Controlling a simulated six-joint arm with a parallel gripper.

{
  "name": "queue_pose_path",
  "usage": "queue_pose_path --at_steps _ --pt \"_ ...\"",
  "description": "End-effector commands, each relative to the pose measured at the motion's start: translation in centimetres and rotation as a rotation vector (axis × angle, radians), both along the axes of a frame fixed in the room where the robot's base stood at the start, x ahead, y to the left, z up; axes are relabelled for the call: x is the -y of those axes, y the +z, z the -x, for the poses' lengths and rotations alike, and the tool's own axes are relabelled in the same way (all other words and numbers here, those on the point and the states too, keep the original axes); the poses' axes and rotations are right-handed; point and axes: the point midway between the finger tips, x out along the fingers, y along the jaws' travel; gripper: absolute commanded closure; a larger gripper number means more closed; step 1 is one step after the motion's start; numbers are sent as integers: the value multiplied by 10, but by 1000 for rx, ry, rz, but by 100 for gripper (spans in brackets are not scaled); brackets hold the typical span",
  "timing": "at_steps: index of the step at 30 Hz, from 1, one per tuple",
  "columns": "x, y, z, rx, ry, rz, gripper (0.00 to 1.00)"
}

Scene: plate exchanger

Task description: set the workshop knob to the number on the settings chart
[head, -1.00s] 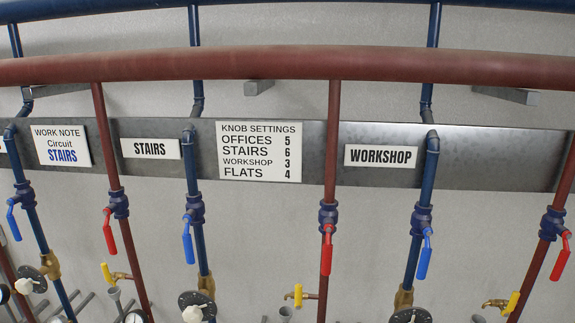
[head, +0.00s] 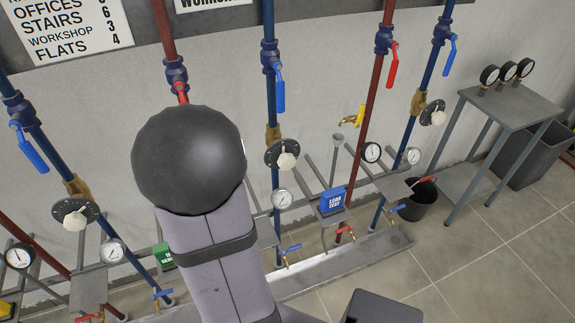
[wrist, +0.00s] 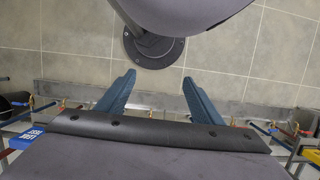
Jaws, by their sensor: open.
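The settings chart (head: 78,30) is cut off at the top left of the head view; its workshop line reads 3. The WORKSHOP sign (head: 207,2) is cut by the top edge. Right of it runs a blue pipe with a blue lever; lower on this pipe is the workshop knob (head: 284,155), a white handle on a round black dial. The dial's numbers and exact setting are too small to read. My gripper (wrist: 160,88) shows in the wrist view, open and empty, with its two blue-grey fingers apart above the floor. The knob is not identifiable there.
Similar knobs sit on the left pipe (head: 75,212) and right pipe (head: 433,113). Gauges, valves and a blue box (head: 332,201) are near the workshop knob. My arm covers the middle of the head view. A metal table (head: 510,110) and black bucket (head: 418,200) stand right.

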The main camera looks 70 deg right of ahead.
Motion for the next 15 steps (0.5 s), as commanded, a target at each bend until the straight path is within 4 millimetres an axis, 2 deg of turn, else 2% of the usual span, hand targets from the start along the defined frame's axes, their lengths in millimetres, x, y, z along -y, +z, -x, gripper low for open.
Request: queue_pose_path --at_steps 3,11,15 --pt "8 -18 34 -54 -178 -64 39" --pt "9 -57 107 -135 -464 -191 39" --pt "16 -91 145 -119 -566 -187 39"
